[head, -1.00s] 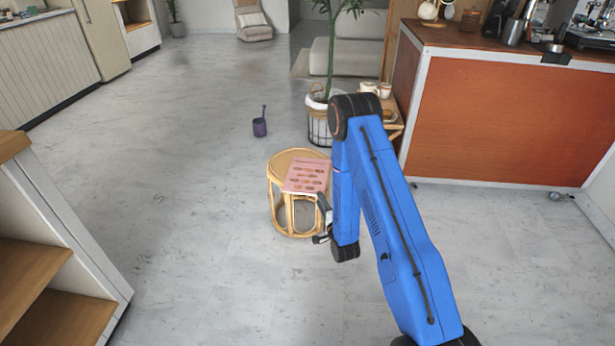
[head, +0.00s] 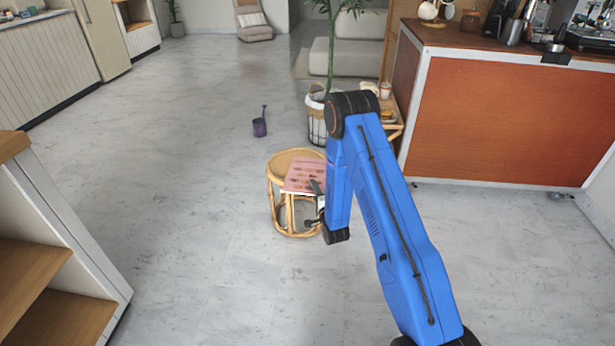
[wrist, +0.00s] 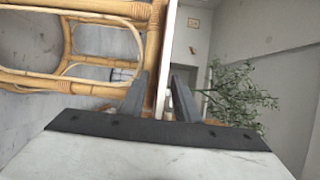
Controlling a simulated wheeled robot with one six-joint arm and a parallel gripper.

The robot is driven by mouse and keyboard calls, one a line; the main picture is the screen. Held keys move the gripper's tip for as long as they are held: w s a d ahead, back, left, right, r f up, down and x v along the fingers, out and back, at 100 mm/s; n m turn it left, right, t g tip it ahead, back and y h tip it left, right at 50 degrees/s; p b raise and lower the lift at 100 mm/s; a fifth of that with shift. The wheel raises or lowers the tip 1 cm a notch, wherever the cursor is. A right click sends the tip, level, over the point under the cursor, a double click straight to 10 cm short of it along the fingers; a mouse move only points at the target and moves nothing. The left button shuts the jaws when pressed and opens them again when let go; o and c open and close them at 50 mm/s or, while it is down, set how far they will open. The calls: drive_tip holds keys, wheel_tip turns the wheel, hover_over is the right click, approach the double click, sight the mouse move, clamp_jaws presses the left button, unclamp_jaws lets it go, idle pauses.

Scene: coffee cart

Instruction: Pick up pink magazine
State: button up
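The pink magazine (head: 303,174) lies flat on the round rattan stool (head: 283,158), and its near edge extends past the stool's front rim. My gripper (head: 314,206) is at the magazine's near right side, partly hidden by my forearm. In the wrist view, which looks at the stool (wrist: 100,12) sideways, the magazine (wrist: 166,60) shows edge-on as a thin pale strip. It runs between the two dark fingers of my gripper (wrist: 160,95). The fingers are apart, one on each side of the strip, with gaps visible. I cannot tell any contact.
A potted plant (head: 318,120) stands behind the stool, beside a small wooden side table (head: 397,128). The orange coffee counter (head: 490,120) is at right, a shelf unit (head: 60,220) at left. The floor between is clear.

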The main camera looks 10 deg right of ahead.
clamp_jaws()
